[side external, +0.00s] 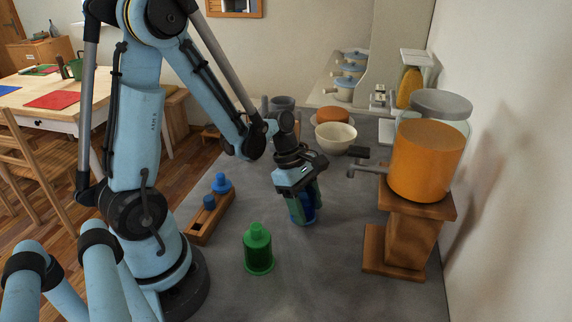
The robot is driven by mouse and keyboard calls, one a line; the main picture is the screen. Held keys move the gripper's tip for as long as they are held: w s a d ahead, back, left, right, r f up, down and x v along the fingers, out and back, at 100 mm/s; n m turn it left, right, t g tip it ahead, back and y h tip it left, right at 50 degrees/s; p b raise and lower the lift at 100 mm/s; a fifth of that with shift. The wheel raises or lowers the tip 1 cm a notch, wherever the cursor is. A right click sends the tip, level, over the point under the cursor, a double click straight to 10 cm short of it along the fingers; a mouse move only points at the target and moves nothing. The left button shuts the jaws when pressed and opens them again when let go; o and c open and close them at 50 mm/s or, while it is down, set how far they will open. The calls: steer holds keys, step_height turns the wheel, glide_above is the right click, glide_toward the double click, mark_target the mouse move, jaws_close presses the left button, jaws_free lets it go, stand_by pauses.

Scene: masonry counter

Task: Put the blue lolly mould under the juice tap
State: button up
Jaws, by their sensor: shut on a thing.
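The blue lolly mould (306,214) stands upright or nearly so in my gripper (301,202), at the middle of the grey counter. My gripper points down and is shut on it, with the fingers covering part of its sides. I cannot tell whether its base touches the counter. The juice tap (366,168) sticks out to the left from the orange juice dispenser (428,158), which stands on a wooden stand (410,230). The mould is to the left of the tap and apart from it.
A green mould (258,250) stands at the front of the counter. A wooden rack (211,217) holding blue pieces lies left of my gripper. A cream bowl (336,138) and an orange-brown round thing (334,115) stand behind. The counter between mould and stand is clear.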

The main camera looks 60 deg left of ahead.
steer(key=shift+r, duration=0.5)
step_height(320, 180, up, 3)
steer(key=shift+s+d+r, duration=0.1)
steer(key=shift+d+r, duration=0.05)
steer(key=shift+r, duration=0.05)
steer(key=s+d+r, duration=0.4)
steer(key=d+r, duration=0.2)
steer(key=d, duration=0.3)
step_height(320, 180, up, 7)
steer(key=m+g+y, duration=0.4)
steer(key=m+g, duration=0.2)
steer(key=m, duration=1.5)
glide_above(311, 203)
steer(key=shift+w+d+r+m, duration=0.1)
steer(key=shift+w+d+m, duration=0.4)
steer(key=shift+w+m, duration=0.25)
steer(key=shift+s, duration=0.1)
